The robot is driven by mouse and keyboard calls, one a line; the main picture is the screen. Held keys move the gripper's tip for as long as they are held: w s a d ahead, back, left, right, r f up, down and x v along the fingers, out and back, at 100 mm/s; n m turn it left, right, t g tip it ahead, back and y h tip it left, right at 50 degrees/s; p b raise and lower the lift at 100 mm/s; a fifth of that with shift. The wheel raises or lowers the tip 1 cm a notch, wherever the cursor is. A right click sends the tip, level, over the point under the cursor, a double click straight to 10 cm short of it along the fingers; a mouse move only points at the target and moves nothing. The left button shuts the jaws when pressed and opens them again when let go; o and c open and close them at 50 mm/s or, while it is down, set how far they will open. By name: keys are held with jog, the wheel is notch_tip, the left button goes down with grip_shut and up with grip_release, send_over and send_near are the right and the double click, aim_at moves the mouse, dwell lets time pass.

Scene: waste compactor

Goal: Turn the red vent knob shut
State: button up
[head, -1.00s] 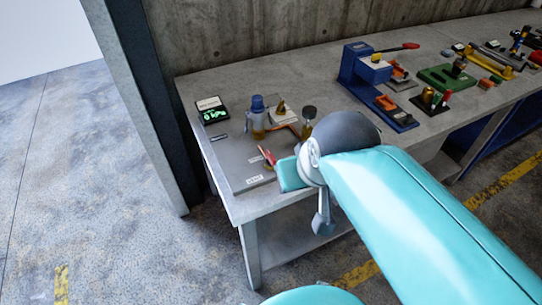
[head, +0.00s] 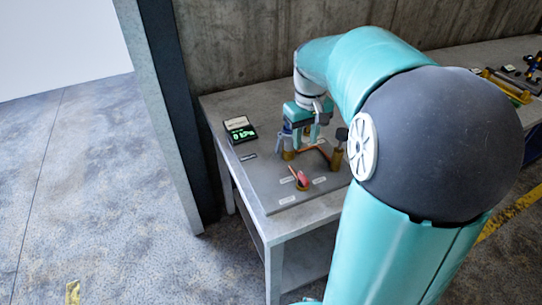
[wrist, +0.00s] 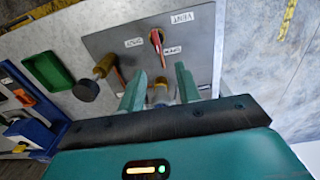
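The red vent knob (head: 302,181) stands on a grey panel (head: 268,191) at the front of the bench, with small white labels around it. In the wrist view the red knob (wrist: 156,40) is beyond my fingertips, between labels reading SHUT (wrist: 134,42) and OPEN (wrist: 172,50), near VENT (wrist: 181,17). Its handle slants toward my gripper; its exact setting is hard to tell. My gripper (head: 303,142) points down over the back of the panel, behind the knob and apart from it. Its fingers (wrist: 159,90) are spread, with a brass-coloured fitting showing between them.
A brass fitting with a dark cap (head: 337,154) and an orange-brown bar stand right of my gripper. A black display (head: 240,130) sits at the bench's left. A green tray (wrist: 48,72) lies farther along. The panel's front left is clear.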

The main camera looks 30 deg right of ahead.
aim_at(304, 176)
jog(key=f, duration=0.9)
jog(key=d+f, duration=0.1)
jog(key=f, duration=0.4)
jog(key=shift+w+f, duration=0.1)
jog(key=shift+f, duration=0.05)
jog(key=shift+c, duration=0.2)
grip_shut()
